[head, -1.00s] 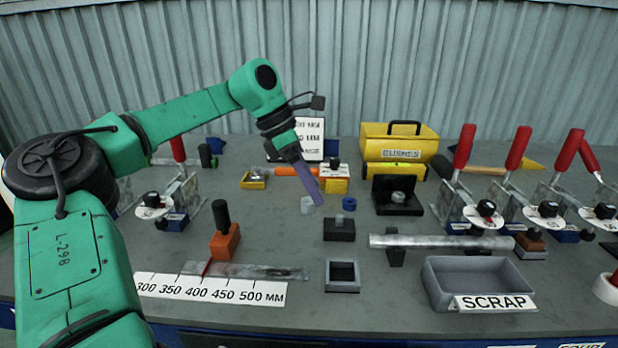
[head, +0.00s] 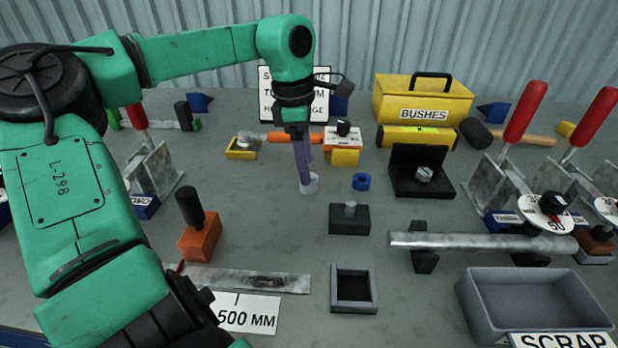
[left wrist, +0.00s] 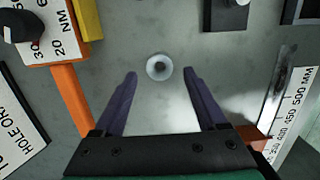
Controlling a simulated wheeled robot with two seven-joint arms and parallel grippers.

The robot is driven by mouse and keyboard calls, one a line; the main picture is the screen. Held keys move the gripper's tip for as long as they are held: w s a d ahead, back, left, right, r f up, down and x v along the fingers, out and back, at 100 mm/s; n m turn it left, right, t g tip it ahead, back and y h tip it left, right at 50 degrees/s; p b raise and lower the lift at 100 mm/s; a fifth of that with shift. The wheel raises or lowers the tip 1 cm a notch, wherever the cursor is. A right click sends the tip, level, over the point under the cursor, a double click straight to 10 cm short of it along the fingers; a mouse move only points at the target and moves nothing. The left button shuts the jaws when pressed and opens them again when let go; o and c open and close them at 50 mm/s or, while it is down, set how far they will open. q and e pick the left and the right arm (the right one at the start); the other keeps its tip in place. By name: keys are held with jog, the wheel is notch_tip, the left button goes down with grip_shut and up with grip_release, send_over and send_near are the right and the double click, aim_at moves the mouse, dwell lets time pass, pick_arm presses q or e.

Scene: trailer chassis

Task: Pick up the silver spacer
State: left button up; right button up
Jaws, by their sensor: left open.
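The silver spacer (head: 312,184) is a short pale ring standing on the grey bench, partly behind a finger in the head view. In the left wrist view the spacer (left wrist: 159,67) shows its round top and centre hole, in line with the gap between the fingertips. My left gripper (head: 306,180) points down at the spacer with purple fingers apart. In the left wrist view the gripper (left wrist: 160,73) is open and empty, one fingertip on each side of the ring. I cannot tell the height left between fingertips and bench. My right gripper is not in view.
A blue ring (head: 361,182) lies right of the spacer. A black block with a silver pin (head: 349,219) and an open square tray (head: 354,290) are nearer. An orange-handled tool (head: 280,137) lies behind. A metal bar (head: 480,242) and grey scrap bin (head: 535,300) are at right.

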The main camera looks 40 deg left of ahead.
aim_at(312, 188)
pick_arm(q)
jog(key=f, duration=0.3)
jog(key=shift+w+d+f, duration=0.1)
jog(key=shift+d+f, duration=0.1)
jog(key=shift+w+f, duration=0.1)
jog(key=shift+f, duration=0.25)
jog(key=shift+r, duration=0.1)
grip_shut()
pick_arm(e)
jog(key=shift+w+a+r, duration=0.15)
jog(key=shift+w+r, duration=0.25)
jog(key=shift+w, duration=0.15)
